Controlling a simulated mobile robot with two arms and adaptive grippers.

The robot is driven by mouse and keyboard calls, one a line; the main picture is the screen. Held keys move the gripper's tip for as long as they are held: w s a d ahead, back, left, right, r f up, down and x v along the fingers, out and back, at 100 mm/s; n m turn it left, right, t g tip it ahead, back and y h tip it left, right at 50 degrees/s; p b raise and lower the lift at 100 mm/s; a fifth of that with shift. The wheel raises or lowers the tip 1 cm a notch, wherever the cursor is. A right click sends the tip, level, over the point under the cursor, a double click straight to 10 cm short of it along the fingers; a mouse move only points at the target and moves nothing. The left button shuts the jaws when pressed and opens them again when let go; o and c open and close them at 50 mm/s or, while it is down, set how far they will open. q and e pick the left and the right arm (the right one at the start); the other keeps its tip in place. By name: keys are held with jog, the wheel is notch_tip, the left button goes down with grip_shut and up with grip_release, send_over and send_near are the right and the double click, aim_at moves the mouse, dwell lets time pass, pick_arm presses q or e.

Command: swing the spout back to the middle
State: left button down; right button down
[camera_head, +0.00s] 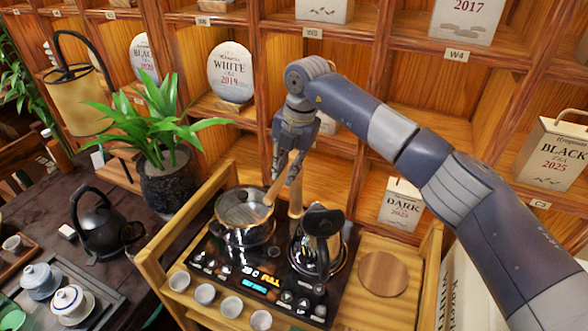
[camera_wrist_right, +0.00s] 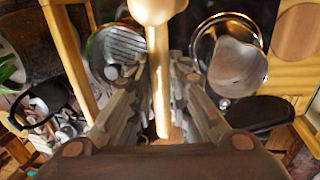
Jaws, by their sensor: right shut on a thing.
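The pale wooden spout (camera_head: 271,193) stands at the back of the black tea stove (camera_head: 240,282), beside its wooden post (camera_head: 296,204). Its lower end points left and down, over or close to the glass pot (camera_head: 241,212) on the left. In the wrist view the spout (camera_wrist_right: 157,85) runs between the two fingers, with its rounded wooden top (camera_wrist_right: 155,8) at the upper edge. My right gripper (camera_head: 287,177) is shut on the spout from above. Fingers partly hide the spout and post. My left gripper is in neither view.
A kettle with a black handle (camera_head: 322,222) stands to the right of the pot. Several small cups (camera_head: 204,294) line the front edge of the wooden stand. A round wooden lid (camera_head: 383,275) lies at right. A potted plant (camera_head: 170,185) is left; shelves rise behind.

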jog(key=shift+r, duration=0.15)
jog(key=c, duration=1.5)
grip_release()
jog(key=r, duration=0.4)
jog(key=d+r, duration=0.1)
jog(key=r, duration=0.2)
jog(key=s+d+r, duration=0.1)
jog(key=r, duration=0.3)
jog(key=shift+d+r, duration=0.1)
jog(key=shift+r, duration=0.25)
jog(key=shift+f, duration=0.1)
